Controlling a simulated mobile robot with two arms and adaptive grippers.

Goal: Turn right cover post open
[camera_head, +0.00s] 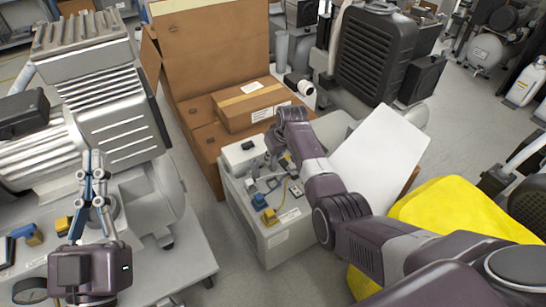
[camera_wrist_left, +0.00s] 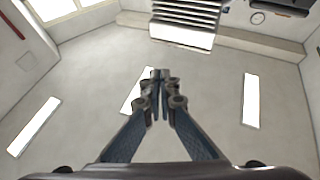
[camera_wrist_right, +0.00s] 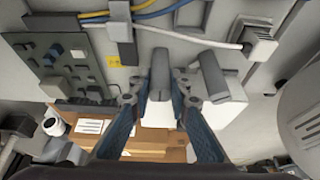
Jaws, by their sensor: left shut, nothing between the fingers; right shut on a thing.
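The control unit (camera_head: 285,240) is a pale grey box at the middle of the head view, with a small white block (camera_head: 243,154) at its far left corner. My right gripper (camera_wrist_right: 160,92) reaches that corner from above. In the right wrist view its fingers are shut on a short grey post (camera_wrist_right: 160,68), one finger on each side. A second grey post (camera_wrist_right: 212,75) stands beside it, by a white block. In the head view my arm partly hides the grip. My left gripper (camera_head: 92,160) is shut and empty, pointing up; its fingers also meet in the left wrist view (camera_wrist_left: 160,78).
A large grey compressor (camera_head: 110,100) stands behind my left gripper. Cardboard boxes (camera_head: 250,104) lie behind the control unit. A white panel (camera_head: 380,155) and a yellow cover (camera_head: 455,205) are right of it. Blue and yellow cables (camera_wrist_right: 140,14) run close to the right fingers.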

